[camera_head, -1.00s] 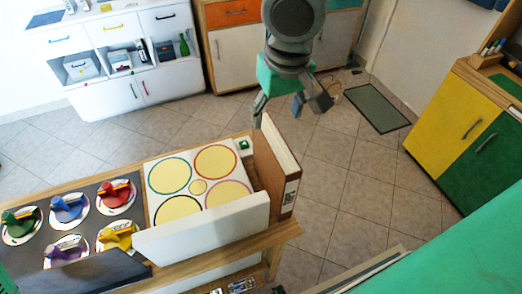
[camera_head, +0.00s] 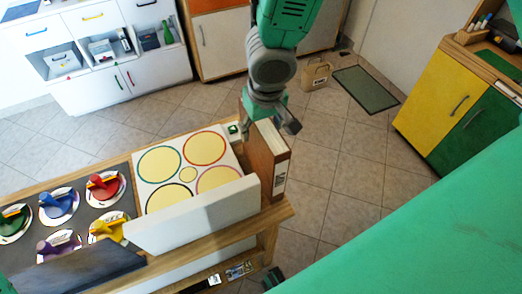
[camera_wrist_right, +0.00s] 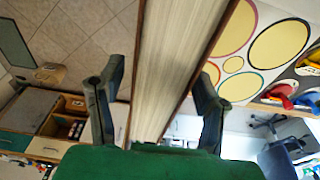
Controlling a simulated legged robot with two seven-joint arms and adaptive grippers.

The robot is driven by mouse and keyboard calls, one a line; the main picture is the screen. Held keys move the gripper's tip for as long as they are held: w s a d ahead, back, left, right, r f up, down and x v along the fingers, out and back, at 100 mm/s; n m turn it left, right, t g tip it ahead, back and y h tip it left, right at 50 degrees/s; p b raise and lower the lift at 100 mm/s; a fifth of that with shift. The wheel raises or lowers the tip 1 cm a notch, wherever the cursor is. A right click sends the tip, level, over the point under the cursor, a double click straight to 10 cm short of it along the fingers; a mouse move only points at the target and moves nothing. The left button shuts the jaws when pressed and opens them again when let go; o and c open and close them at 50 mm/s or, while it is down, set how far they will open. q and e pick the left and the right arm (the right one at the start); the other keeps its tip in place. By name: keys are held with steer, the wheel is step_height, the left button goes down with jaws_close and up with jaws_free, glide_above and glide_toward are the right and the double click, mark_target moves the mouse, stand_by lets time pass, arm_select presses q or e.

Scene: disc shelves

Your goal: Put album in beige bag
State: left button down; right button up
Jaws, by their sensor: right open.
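The album (camera_head: 267,163) is a thick brown binder with pale page edges, standing upright at the right end of the wooden shelf unit. In the right wrist view the album (camera_wrist_right: 178,65) runs between the fingers. My right gripper (camera_head: 272,124) is open at the album's upper far end. In the wrist view its fingers (camera_wrist_right: 160,80) lie on either side of the album, with gaps visible; contact cannot be told. The beige bag (camera_head: 317,76) stands upright on the floor beyond, with its handle up. It also shows in the wrist view (camera_wrist_right: 49,73). My left gripper is not in view.
A white panel (camera_head: 195,215) and a board with coloured circles (camera_head: 188,160) are beside the album. Several coloured-handled discs sit at the left. A dark mat (camera_head: 366,89) lies right of the bag.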

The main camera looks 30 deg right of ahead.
steer(key=shift+w+d+f, duration=0.2)
steer(key=shift+w+f, duration=0.05)
steer(key=shift+f, duration=0.4)
steer(key=shift+s+r, duration=0.1)
steer(key=shift+s, duration=0.05)
steer(key=c, duration=1.3)
steer(key=shift+a, duration=0.1)
jaws_close()
steer(key=shift+r, duration=0.1)
